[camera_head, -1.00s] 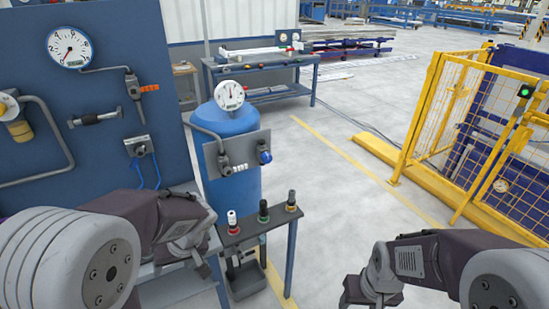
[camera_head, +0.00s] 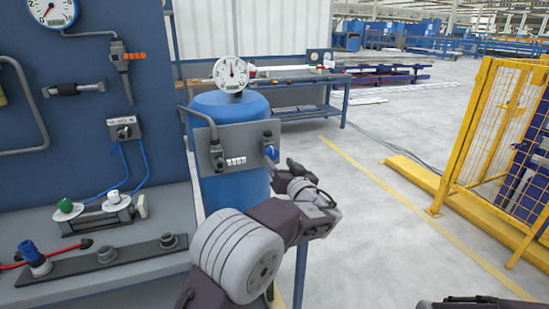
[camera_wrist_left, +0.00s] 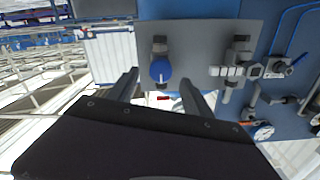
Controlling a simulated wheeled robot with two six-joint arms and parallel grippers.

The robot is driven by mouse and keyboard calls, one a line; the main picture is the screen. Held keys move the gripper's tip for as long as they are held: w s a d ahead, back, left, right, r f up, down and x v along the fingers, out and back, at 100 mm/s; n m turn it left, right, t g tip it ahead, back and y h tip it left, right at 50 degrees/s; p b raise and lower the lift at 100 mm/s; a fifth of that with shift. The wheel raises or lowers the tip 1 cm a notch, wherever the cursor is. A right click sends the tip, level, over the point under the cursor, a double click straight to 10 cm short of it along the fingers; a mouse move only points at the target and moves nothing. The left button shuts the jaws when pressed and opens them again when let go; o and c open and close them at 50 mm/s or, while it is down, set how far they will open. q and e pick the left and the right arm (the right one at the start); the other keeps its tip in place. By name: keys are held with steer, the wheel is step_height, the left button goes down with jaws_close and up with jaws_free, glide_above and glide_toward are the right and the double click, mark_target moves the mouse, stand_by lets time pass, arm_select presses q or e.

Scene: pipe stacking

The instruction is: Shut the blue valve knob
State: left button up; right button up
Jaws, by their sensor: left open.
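The blue valve knob (camera_head: 271,152) sits at the right side of a grey plate (camera_head: 245,140) on a blue tank (camera_head: 225,105). In the left wrist view the blue valve knob (camera_wrist_left: 160,70) shows ahead of the fingers, roughly midway between them. My left gripper (camera_head: 284,172) is open and empty, just right of and slightly below the knob in the head view. In the left wrist view my left gripper (camera_wrist_left: 160,92) has its two fingers spread apart, and no contact with the knob shows. Only a dark part of my right arm shows at the bottom edge.
A pressure gauge (camera_head: 231,74) stands on top of the tank. A workbench (camera_head: 150,215) with knobs and fittings lies to the left, below a blue panel (camera_head: 90,85). A yellow fence (camera_head: 495,130) stands at the right. The floor between is clear.

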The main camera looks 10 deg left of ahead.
mark_target(273, 155)
arm_select(q)
steer(key=x, duration=0.5)
steer(key=shift+a+p, duration=0.1)
steer(key=shift+p, duration=0.2)
